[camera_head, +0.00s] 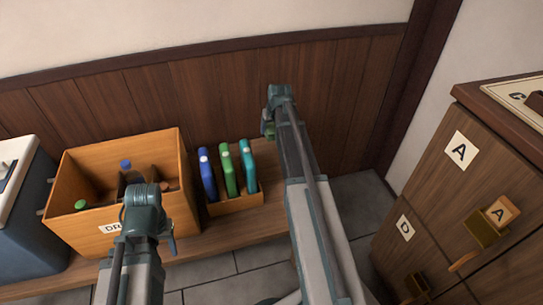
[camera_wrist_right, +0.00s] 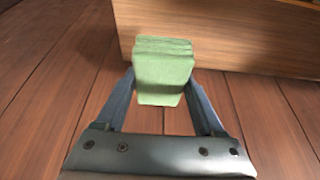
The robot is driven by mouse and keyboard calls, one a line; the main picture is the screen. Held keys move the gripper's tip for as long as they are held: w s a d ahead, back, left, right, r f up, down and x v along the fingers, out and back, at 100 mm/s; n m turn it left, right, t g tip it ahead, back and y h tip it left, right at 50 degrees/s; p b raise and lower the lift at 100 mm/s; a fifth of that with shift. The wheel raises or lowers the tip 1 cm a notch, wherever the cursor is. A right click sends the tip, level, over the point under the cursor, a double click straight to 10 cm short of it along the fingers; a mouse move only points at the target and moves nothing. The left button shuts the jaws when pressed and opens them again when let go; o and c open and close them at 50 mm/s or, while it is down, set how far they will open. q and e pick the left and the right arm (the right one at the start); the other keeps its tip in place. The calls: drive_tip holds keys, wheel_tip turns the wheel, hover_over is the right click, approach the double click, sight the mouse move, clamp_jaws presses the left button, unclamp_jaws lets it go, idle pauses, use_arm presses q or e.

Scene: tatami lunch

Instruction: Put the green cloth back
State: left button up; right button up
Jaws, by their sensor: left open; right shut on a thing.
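The green cloth (camera_wrist_right: 163,72) is a folded, layered block in the right wrist view. My right gripper (camera_wrist_right: 163,85) is shut on it, with one finger on each side.
A wooden box marked "DR..." (camera_head: 90,220) holds bottles. A small wooden holder (camera_head: 238,206) has blue, green and teal items. A blue cooler (camera_head: 30,235) stands at the left. Wooden lockers with A and D labels (camera_head: 425,190) stand at the right. Floor shows between bench and lockers.

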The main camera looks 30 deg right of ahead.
sight(275, 136)
drive_tip(key=shift+f+b, duration=4.95)
drive_tip(key=shift+f, duration=0.1)
drive_tip(key=shift+f, duration=0.15)
drive_tip(key=o, duration=1.2)
drive_tip(key=shift+r, duration=0.2)
drive_tip(key=p+v, duration=1.1)
drive_tip(key=v, duration=0.1)
drive_tip(key=shift+r, duration=0.1)
